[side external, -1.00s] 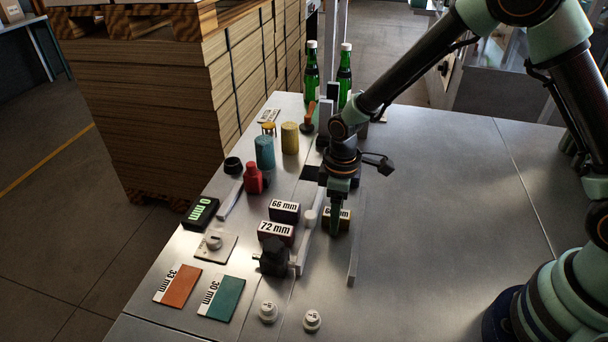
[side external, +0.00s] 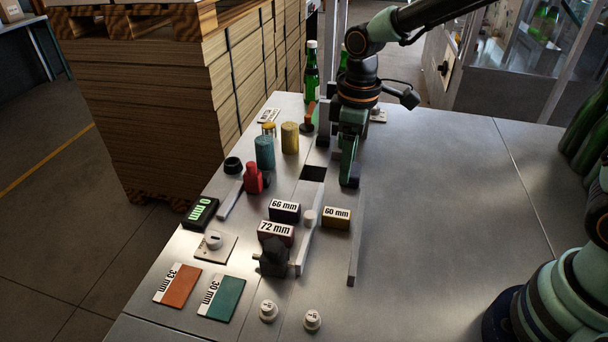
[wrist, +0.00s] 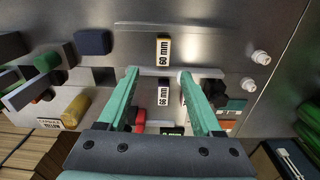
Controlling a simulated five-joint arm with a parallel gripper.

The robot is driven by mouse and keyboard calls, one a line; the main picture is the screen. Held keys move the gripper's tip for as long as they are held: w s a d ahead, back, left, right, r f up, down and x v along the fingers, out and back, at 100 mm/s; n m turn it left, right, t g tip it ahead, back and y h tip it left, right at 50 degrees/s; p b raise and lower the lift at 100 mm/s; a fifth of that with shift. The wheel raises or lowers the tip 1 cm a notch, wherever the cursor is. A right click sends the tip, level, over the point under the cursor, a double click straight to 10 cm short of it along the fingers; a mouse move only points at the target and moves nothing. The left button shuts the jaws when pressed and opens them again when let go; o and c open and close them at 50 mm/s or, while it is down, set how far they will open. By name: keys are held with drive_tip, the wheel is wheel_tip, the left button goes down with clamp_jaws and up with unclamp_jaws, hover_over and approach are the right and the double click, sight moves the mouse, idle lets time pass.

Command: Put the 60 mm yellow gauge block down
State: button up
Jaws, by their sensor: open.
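The 60 mm yellow gauge block (side external: 337,218) sits on the steel table, just right of the light rail, with its label facing up. It also shows in the wrist view (wrist: 163,50), beyond my fingertips and apart from them. My gripper (side external: 350,180) is raised above and behind the block, open and empty. In the wrist view my gripper's two green fingers (wrist: 157,72) are spread wide with nothing held between them.
The dark 66 mm block (side external: 285,211) and red 72 mm block (side external: 276,233) stand left of the rail (side external: 306,245). A second thin rail (side external: 355,240) lies to the right. Blue (side external: 265,152) and yellow (side external: 290,138) cylinders and green bottles (side external: 311,75) stand behind.

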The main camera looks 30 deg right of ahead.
drive_tip(key=s+d+r+m+t, duration=0.5)
drive_tip(key=s+d+r+m, duration=0.3)
drive_tip(key=s+d+r, duration=0.2)
drive_tip(key=shift+s+d+r, duration=0.25)
drive_tip(key=shift+s+d, duration=0.15)
drive_tip(key=shift+d, duration=0.15)
idle(0.7)
